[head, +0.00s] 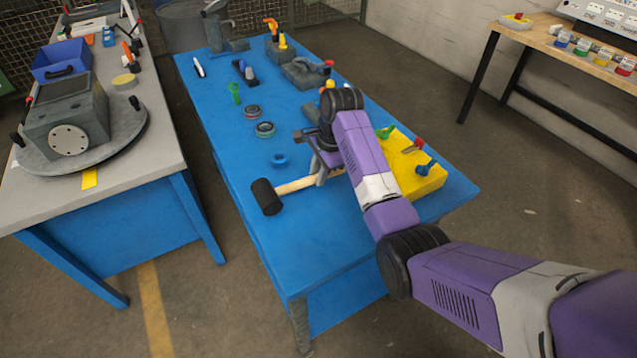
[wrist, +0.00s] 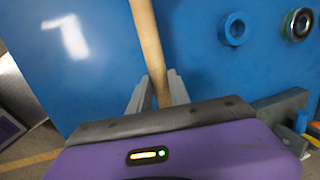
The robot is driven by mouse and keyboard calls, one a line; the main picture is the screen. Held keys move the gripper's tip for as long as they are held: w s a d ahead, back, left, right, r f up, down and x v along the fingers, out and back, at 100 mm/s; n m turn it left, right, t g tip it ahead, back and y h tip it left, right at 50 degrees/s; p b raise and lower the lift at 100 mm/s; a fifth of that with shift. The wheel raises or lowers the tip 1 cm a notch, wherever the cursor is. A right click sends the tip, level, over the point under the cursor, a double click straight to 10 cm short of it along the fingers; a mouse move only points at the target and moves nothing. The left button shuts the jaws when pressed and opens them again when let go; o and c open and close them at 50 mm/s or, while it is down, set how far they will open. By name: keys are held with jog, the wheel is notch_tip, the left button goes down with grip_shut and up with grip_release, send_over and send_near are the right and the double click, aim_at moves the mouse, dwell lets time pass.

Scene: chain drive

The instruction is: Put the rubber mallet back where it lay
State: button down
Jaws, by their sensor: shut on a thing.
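The rubber mallet has a black head (head: 266,197) and a light wooden handle (head: 295,185). In the head view my gripper (head: 321,177) is shut on the handle, with the black head out to the left near the blue table's left edge. In the wrist view the handle (wrist: 149,45) runs up from between the two grey fingers of my gripper (wrist: 157,92); the mallet head is out of that view. I cannot tell whether the mallet touches the blue table (head: 225,142) or is held just above it.
A blue ring (head: 279,160) and two dark round parts (head: 264,129) lie beyond the mallet. A yellow block (head: 422,178) with coloured tools stands right of my arm. Grey vises and small tools stand toward the far end. The table's near end is clear.

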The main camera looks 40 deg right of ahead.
jog(key=shift+s+x, duration=0.2)
jog(key=shift+x, duration=0.8)
jog(key=shift+s+x, duration=0.2)
jog(key=shift+x, duration=0.75)
jog(key=shift+d+f, duration=0.15)
jog(key=c, duration=1.2)
grip_release()
jog(key=shift+f, duration=0.1)
jog(key=a+v, duration=0.1)
jog(key=v, duration=1.1)
jog(key=shift+d+b, duration=0.3)
jog(key=shift+d, duration=0.1)
jog(key=shift+s, duration=0.1)
